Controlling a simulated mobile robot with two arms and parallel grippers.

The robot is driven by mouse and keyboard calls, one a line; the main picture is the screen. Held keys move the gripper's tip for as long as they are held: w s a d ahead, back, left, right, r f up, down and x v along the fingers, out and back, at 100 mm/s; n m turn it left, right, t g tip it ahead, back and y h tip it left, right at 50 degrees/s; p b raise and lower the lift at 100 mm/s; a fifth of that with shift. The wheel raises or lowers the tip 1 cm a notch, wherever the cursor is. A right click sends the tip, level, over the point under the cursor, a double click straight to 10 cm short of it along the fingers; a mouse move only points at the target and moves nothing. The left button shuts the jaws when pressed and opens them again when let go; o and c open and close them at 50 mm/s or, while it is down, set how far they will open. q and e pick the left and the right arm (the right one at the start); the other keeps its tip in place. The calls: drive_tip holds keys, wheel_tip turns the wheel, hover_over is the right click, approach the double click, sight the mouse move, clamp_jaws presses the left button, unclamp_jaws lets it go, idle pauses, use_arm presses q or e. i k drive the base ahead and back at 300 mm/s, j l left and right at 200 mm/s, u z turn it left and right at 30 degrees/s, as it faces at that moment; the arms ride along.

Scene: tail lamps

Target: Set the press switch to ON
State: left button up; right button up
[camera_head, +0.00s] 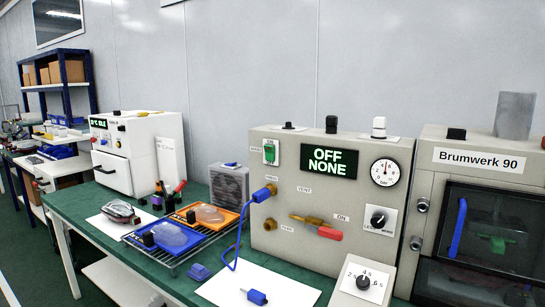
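A beige control box (270,215) stands on the green bench, with a lit display (328,160) reading "OFF" and "NONE". A green switch (270,152) sits on a white plate at its upper left; its small label is too small to read and its position cannot be told. A brass valve with a red handle (330,234) is on the front, lying nearly level below the word "ON". A machine marked "Brumwerk 90" (482,160) stands at the right edge; it has a dark window. I cannot tell which control is the press switch. Neither gripper is in view.
A black knob (378,220) and a round gauge (385,172) are on the box. A dial unit (363,282) stands in front. A blue hose (240,235) hangs to a white sheet (285,283). Orange and blue trays (205,217) lie on a rack at left.

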sight(270, 151)
drive_tip(key=i+j, duration=1)
drive_tip(key=z, duration=0.05)
